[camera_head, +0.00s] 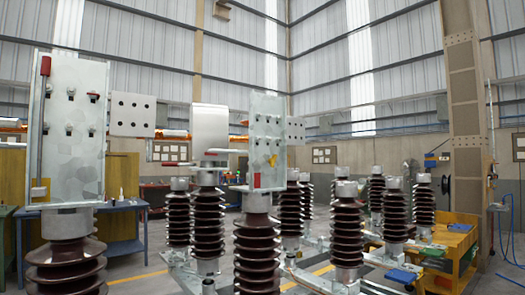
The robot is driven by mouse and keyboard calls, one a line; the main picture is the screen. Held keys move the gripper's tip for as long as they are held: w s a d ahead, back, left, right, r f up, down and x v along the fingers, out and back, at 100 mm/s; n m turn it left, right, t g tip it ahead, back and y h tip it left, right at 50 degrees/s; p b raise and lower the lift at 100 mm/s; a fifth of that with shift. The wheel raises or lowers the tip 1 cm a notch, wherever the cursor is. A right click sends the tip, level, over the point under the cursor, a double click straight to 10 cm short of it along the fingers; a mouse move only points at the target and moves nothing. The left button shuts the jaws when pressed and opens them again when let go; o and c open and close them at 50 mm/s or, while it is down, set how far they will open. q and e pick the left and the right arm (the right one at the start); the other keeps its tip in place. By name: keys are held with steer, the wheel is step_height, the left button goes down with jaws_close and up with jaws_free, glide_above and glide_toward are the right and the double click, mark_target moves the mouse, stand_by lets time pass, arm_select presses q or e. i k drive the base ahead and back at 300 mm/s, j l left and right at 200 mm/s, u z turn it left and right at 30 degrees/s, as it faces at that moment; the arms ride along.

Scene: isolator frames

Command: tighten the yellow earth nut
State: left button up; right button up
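I cannot make out the yellow earth nut for certain. A small yellowish piece (38,191) sits at the lower left edge of the near left metal plate (78,130), beside a thin upright rod; I cannot tell whether it is the nut. The plate carries several dark bolts and stands upright on a brown ribbed insulator (65,270). A second bolted plate (268,150) stands on another brown insulator (257,245) near the middle. Neither of my grippers shows in the head view.
Several more brown insulators (394,210) stand on metal frames at the centre and right. A yellow bench (455,240) is at the right, near a tall column (464,110). A blue table (122,207) stands behind the left insulator. Bare floor shows at lower left.

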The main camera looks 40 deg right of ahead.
mark_target(271, 162)
steer(key=z, duration=1.25)
